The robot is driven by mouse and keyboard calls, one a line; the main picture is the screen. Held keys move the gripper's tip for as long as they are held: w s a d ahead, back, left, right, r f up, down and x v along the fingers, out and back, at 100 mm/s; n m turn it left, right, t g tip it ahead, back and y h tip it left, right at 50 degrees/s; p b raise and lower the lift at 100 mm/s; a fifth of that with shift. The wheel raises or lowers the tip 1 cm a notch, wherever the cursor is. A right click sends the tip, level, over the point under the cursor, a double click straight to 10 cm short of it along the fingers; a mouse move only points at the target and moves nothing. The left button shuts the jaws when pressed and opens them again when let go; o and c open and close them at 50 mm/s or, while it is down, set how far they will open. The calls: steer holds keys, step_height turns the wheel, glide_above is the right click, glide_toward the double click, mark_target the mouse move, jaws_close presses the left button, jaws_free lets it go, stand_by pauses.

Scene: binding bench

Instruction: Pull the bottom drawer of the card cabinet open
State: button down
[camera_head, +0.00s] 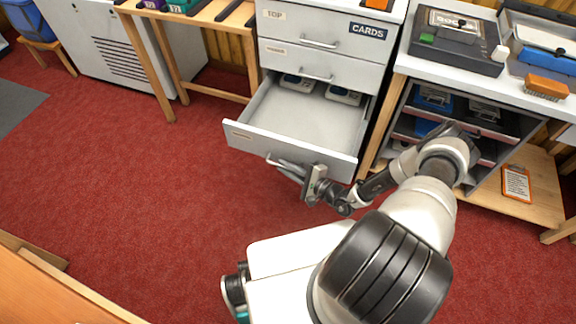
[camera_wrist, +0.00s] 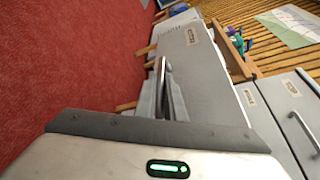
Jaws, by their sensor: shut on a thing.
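The grey card cabinet (camera_head: 313,71) stands at the top middle of the head view, with a "CARDS" label on its top drawer. Its bottom drawer (camera_head: 237,133) is pulled out, and its inside shows, with a couple of grey and blue objects (camera_head: 343,95) at the back. My gripper (camera_head: 284,166) is at the front of this drawer, shut on its handle. In the wrist view the drawer front (camera_wrist: 195,75) and the edge-on handle (camera_wrist: 161,78) show, with my gripper's body across the bottom. The fingertips' exact contact is hard to make out.
The middle drawer (camera_head: 318,67) and top drawer are shut. A wooden table (camera_head: 150,50) stands left of the cabinet, and a bench with an open-front shelf (camera_head: 440,120) stands right. Red carpet (camera_head: 130,170) lies clear in front and left. A wooden surface (camera_head: 50,290) is at bottom left.

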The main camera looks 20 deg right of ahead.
steer(key=shift+s, duration=0.1)
steer(key=c, duration=2.1)
jaws_free()
steer(key=shift+d, duration=0.1)
steer(key=p+v, duration=0.1)
steer(key=v, duration=0.6)
steer(key=shift+s+d+r, duration=0.1)
steer(key=shift+s, duration=0.1)
